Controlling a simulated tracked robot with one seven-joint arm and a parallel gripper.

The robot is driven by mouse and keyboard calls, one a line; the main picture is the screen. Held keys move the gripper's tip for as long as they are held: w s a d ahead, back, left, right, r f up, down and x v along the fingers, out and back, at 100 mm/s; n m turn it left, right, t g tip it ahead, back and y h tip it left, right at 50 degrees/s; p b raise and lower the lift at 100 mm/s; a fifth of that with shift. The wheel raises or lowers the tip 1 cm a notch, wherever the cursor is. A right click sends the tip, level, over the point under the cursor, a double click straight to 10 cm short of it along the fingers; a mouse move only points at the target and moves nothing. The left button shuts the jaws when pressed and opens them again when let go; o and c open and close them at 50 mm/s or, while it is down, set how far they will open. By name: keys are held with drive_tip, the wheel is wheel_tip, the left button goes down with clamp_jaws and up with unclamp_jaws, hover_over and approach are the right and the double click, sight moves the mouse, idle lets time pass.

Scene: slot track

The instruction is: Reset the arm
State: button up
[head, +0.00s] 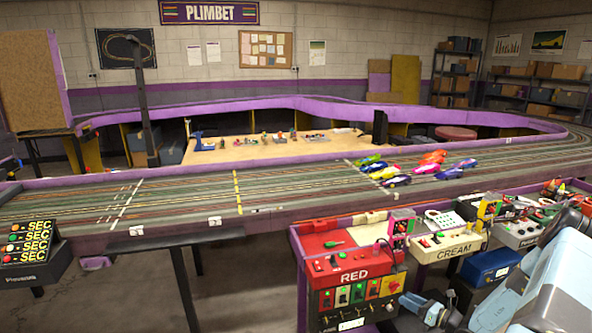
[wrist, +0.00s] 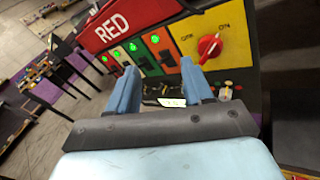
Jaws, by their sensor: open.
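My gripper (wrist: 160,82) is open and empty in the wrist view, with its two blue fingers apart. It faces the front panel of the red console (wrist: 110,20), which is marked RED. A row of coloured switch plates with lit green lamps lies beyond the fingers. A red knob (wrist: 209,46) on a yellow plate sits just right of them. Whether the fingers touch the panel I cannot tell. In the head view the red console (head: 345,250) stands at the lower middle, and my light-blue arm comes in from the lower right beside it.
The slot track (head: 300,185) crosses the view, with several coloured cars (head: 398,180) on it. A cream console (head: 450,247) stands right of the red one, with a blue box (head: 490,268) below it. A lit SEC box (head: 35,240) is at the left.

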drive_tip(key=s+a+r+n+g+h, duration=0.1)
drive_tip(key=s+a+r+n+g, duration=0.35)
drive_tip(key=r, duration=0.65)
drive_tip(key=s+a+r+n+g+h, duration=0.1)
drive_tip(key=a+r+n+g, duration=0.35)
drive_tip(key=r+n, duration=0.5)
drive_tip(key=s+a+r+n+g, duration=0.25)
drive_tip(key=a+r+n, duration=0.25)
drive_tip(key=r, duration=0.8)
drive_tip(key=s+a+r+n+t+h, duration=0.1)
drive_tip(key=s+r+n+h, duration=0.4)
drive_tip(key=s+r, duration=0.5)
drive_tip(key=s+a+r+n+t+h, duration=0.2)
drive_tip(key=s+r+n+h, duration=0.3)
drive_tip(key=s+r, duration=0.6)
drive_tip(key=shift+s+a+n+t, duration=0.2)
drive_tip(key=shift+s+n+t, duration=0.45)
drive_tip(key=shift+s+n, duration=1)
drive_tip(key=shift+s+m, duration=0.45)
